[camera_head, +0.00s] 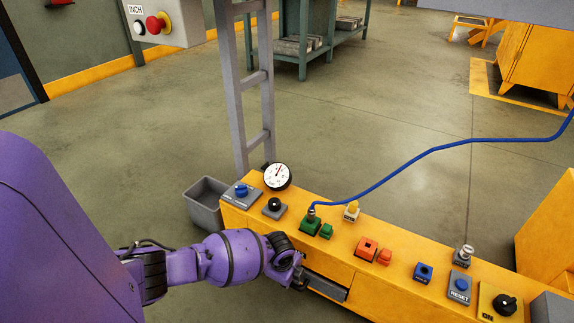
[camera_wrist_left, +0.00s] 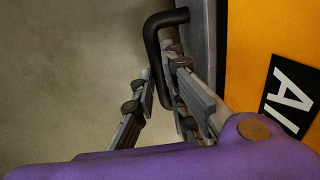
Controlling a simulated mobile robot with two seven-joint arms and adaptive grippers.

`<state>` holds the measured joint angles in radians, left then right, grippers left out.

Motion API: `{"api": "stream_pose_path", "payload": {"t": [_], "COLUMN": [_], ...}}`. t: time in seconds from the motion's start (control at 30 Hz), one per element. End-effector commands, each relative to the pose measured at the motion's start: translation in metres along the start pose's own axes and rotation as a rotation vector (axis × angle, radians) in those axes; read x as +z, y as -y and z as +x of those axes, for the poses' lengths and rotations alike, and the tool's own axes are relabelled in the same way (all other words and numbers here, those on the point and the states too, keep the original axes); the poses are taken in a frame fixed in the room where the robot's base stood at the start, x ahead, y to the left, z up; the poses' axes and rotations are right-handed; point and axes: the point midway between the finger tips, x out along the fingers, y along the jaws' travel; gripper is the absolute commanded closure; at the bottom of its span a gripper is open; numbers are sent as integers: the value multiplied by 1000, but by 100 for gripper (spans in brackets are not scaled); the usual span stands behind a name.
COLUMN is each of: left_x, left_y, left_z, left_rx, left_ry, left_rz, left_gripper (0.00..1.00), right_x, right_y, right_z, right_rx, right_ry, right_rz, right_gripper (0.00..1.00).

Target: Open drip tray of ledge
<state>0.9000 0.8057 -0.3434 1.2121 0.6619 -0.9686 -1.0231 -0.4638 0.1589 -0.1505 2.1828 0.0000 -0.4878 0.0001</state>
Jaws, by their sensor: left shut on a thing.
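The yellow ledge (camera_head: 350,250) runs diagonally across the lower right of the head view. The drip tray (camera_head: 326,287) is a grey drawer in the ledge's front face; a dark gap shows above its front. In the left wrist view, its black bar handle (camera_wrist_left: 152,45) stands out from the grey tray front (camera_wrist_left: 199,30). My left gripper (camera_head: 299,281) is at the left part of the tray, shut on the handle. In the left wrist view the fingers (camera_wrist_left: 160,90) lie on both sides of the handle, whose lower part is partly hidden. My right gripper is out of view.
Buttons, knobs and a gauge (camera_head: 277,176) line the ledge top. A blue cable (camera_head: 430,152) rises from a green socket (camera_head: 311,225). A grey bin (camera_head: 206,203) stands at the ledge's left end, beside a grey ladder-like post (camera_head: 233,90). Floor beyond is open.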

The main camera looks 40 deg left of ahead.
Motion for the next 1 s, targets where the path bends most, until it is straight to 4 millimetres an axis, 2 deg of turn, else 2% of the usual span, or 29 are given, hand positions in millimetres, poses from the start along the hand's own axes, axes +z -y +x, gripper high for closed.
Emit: {"api": "stream_pose_path", "payload": {"t": [0.17,0.27,0.37,0.7,0.9,1.0], "left_x": [0,0,1,2,2,2], "left_y": [-4,-14,-33,-113,-146,-155], "left_z": [-1,-5,-11,-27,-30,-31], "left_rx": [1,2,2,1,1,-1], "left_ry": [0,0,0,0,0,0], "left_rz": [1,1,1,1,0,1], "left_gripper": [100,100,100,100,100,100], "right_x": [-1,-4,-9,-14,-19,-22], "right_y": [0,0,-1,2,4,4], "right_z": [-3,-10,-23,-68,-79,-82], "right_rx": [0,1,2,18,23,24], "right_ry": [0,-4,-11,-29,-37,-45], "right_rz": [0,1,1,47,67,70], "right_gripper": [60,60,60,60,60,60]}}
